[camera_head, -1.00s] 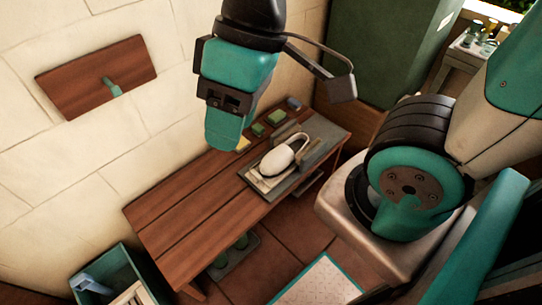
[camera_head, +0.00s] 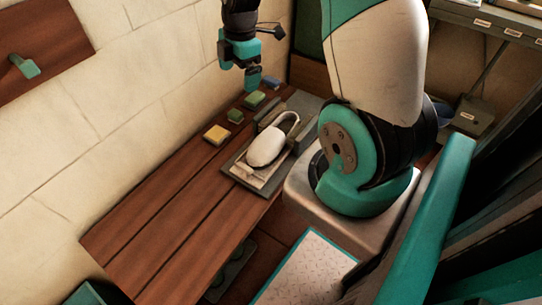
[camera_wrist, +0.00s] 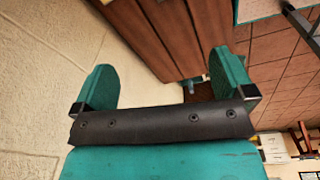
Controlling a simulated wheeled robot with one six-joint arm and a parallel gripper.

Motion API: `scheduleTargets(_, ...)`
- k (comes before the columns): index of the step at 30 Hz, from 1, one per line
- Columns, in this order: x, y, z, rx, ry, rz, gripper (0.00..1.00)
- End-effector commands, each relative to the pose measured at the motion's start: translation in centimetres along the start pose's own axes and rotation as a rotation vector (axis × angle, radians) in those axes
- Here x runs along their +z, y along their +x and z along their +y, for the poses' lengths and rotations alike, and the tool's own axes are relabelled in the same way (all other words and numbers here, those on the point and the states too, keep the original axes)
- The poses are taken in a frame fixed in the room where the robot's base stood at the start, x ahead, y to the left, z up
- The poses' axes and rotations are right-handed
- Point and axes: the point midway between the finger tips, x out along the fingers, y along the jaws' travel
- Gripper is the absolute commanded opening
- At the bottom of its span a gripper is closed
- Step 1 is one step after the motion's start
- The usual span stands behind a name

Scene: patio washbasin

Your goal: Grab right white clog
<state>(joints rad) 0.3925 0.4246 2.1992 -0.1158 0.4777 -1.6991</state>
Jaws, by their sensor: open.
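No second white clog shows. My gripper (camera_head: 252,82) hangs beyond the clog, near the wall end of the bench, apart from the clog. In the wrist view my gripper (camera_wrist: 165,80) has its two teal fingers wide apart with nothing between them. The clog is not in the wrist view.
A yellow sponge (camera_head: 217,134), green blocks (camera_head: 236,115) and a blue one (camera_head: 271,84) line the back of the bench (camera_head: 160,225). The near-left bench top is clear. A wooden wall board (camera_head: 40,50) with a teal peg hangs at left. Dark items sit beneath the bench.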

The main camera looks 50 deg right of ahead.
Motion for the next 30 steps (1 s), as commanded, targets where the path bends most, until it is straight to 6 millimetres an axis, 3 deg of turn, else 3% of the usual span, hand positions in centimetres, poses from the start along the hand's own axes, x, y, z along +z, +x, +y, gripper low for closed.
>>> scheduleTargets(1,3.3,4.1,0.1,-0.015,-0.046,-0.021,1.0)
scheduleTargets(3,6.7,7.0,0.0,-0.03,-0.127,-0.047,1.0)
scheduleTargets(6,10.2,9.7,-0.4,-0.051,-0.216,-0.07,1.0)
scheduleTargets(9,12.0,11.1,-0.8,-0.064,-0.267,-0.083,1.0)
scheduleTargets(14,12.8,13.5,-1.1,-0.072,-0.291,-0.085,1.0)
scheduleTargets(24,13.4,21.0,-1.5,-0.071,-0.29,-0.084,1.0)
scheduleTargets(30,13.6,23.1,-1.6,-0.069,-0.29,-0.085,1.0)
